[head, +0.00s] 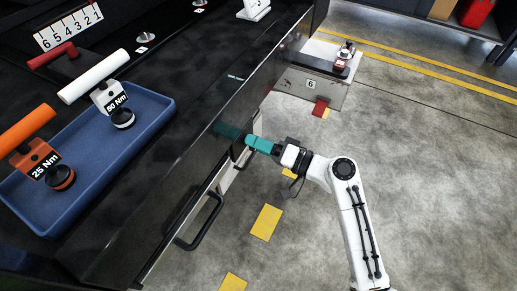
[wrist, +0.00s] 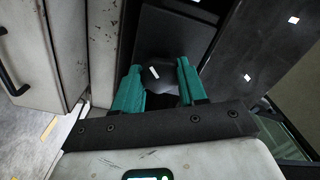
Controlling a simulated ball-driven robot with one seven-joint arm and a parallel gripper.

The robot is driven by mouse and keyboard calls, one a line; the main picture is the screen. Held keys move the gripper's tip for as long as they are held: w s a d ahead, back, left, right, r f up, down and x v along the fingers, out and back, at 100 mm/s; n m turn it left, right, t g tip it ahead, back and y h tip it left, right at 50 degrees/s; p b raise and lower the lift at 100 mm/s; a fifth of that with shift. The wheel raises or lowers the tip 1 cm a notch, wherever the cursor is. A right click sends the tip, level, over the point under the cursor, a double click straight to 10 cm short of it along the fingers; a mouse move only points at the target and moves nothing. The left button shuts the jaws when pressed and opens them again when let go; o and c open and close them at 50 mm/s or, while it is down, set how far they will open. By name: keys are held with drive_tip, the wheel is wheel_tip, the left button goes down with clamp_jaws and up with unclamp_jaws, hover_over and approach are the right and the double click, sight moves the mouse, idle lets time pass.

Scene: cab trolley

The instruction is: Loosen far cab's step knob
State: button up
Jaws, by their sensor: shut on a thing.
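My gripper (head: 250,140), with teal fingers, reaches to the side of the long glossy black cab body (head: 232,108) in the head view. In the wrist view my gripper (wrist: 158,68) has one finger on each side of a dark rounded knob (wrist: 170,84) with a small white mark. It is shut on this knob, which sits in a recess between a pale panel and a black panel. The knob is hidden in the head view. I cannot tell from these frames how far the knob is turned.
A blue tray (head: 150,135) holds a white-handled tool tagged 50 Nm (head: 93,77) and an orange one tagged 25 Nm (head: 28,130). A black handle (head: 203,222) juts from the near side.

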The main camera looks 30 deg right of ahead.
drive_tip(key=shift+f+n+b, duration=0.15)
drive_tip(key=shift+n+b, duration=0.75)
drive_tip(key=shift+n, duration=0.3)
drive_tip(key=o, duration=1.1)
drive_tip(key=shift+c, duration=0.2)
drive_tip(key=p+v, duration=0.2)
drive_tip(key=v, duration=0.9)
drive_tip(key=shift+a, duration=0.1)
